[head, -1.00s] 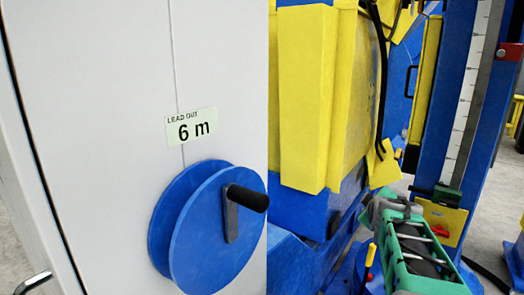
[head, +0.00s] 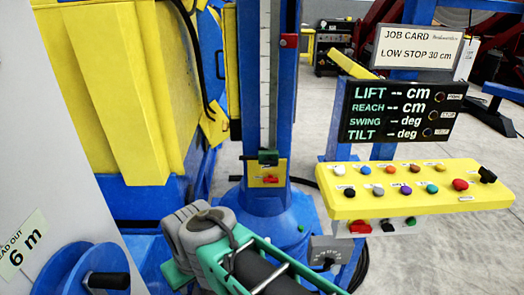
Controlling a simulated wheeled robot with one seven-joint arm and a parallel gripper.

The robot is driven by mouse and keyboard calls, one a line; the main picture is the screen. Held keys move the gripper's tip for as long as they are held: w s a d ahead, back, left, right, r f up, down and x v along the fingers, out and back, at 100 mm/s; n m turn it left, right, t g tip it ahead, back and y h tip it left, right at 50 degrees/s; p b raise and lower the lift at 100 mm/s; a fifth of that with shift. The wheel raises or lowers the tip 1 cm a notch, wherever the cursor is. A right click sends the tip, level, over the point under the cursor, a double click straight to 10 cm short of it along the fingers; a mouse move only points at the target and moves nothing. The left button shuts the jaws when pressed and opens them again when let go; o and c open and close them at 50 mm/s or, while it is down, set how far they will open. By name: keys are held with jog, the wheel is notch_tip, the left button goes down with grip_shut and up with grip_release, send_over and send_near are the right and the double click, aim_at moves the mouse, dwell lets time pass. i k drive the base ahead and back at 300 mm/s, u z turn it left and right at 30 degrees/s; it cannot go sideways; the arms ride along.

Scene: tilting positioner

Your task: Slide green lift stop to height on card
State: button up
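The green lift stop (head: 267,157) sits low on the pale graduated scale (head: 265,70) of the blue column, just above a yellow plate with a red part. A red stop (head: 289,41) is higher on the same column. The job card (head: 418,47) at the upper right reads "LOW STOP 30 cm". My green and grey arm reaches in from the bottom, in front of the column base. I cannot make out gripper fingers in the head view, and nothing of mine is seen touching the green stop. The scale's numbers are too small to read.
A black display (head: 400,111) shows dashes for lift, reach, swing and tilt. Below it a yellow panel (head: 330,190) carries several coloured buttons. A large yellow body (head: 115,90) stands left of the column. A white cabinet with a blue crank wheel (head: 75,268) is at lower left.

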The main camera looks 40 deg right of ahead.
aim_at(264, 155)
jog(key=z, duration=1.25)
